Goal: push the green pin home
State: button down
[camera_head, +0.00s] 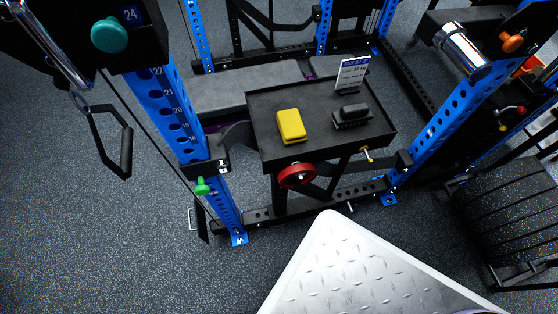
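A small green pin (202,187) with a knobbed head sits low on the front left blue upright (178,115), just below a black bracket (204,167). Its head stands out on the left side of the upright. How deep its shaft sits cannot be told at this size. A larger teal-green round knob (109,35) is at the upper left, beside a blue label reading 24. My gripper is not in view, and nothing is seen touching the green pin.
A black tray (263,103) between the uprights holds a yellow block (291,126), a dark block (352,115) and a sign (352,74). A red knob (297,175) sits below. A black handle (110,140) hangs at left. Speckled floor (90,240) is clear at lower left.

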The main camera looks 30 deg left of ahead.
aim_at(201, 189)
jog(key=k+j+u, duration=0.1)
jog(key=u, duration=2)
jog(key=z, duration=1.15)
jog(key=i+l+u, duration=0.15)
jog(key=l+u, duration=0.2)
jog(key=i+l+u, duration=0.1)
jog(key=l+u, duration=0.25)
jog(key=l, duration=0.15)
